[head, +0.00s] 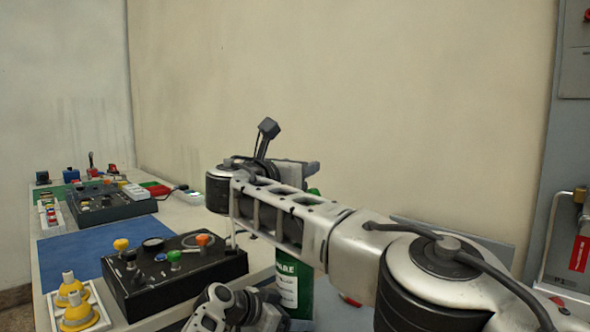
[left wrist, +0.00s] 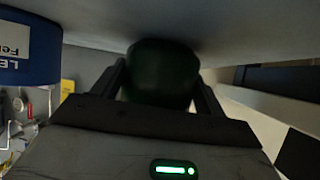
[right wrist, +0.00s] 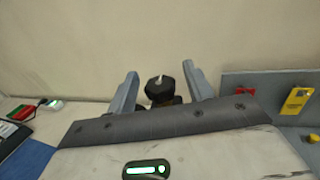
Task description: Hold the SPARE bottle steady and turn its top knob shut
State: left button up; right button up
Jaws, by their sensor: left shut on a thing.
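The green SPARE bottle (head: 305,290) stands upright in the head view, its white label partly showing and its upper part mostly hidden behind my right arm. My left gripper (head: 268,305) is low beside it. In the left wrist view the dark green bottle body (left wrist: 160,75) sits between the two fingers, which are shut on it. My right gripper (right wrist: 163,78) is open above the bottle. In the right wrist view its black top knob (right wrist: 160,90), with a pale pointer, lies between the fingers with a gap on each side.
A black control box (head: 175,280) with coloured knobs stands left of the bottle, near yellow knobs (head: 75,300) on a white plate. A blue mat (head: 80,250) lies behind it. A blue labelled cylinder (left wrist: 28,48) shows in the left wrist view. A grey panel (head: 565,130) is at right.

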jog(key=shift+a+f, duration=0.1)
jog(key=shift+f, duration=0.05)
jog(key=shift+s+a, duration=0.3)
jog(key=shift+s, duration=0.2)
jog(key=v, duration=1)
jog(key=shift+s, duration=0.4)
pick_arm(q)
jog(key=o, duration=0.8)
jog(key=shift+s, duration=0.1)
jog(key=shift+o, duration=0.2)
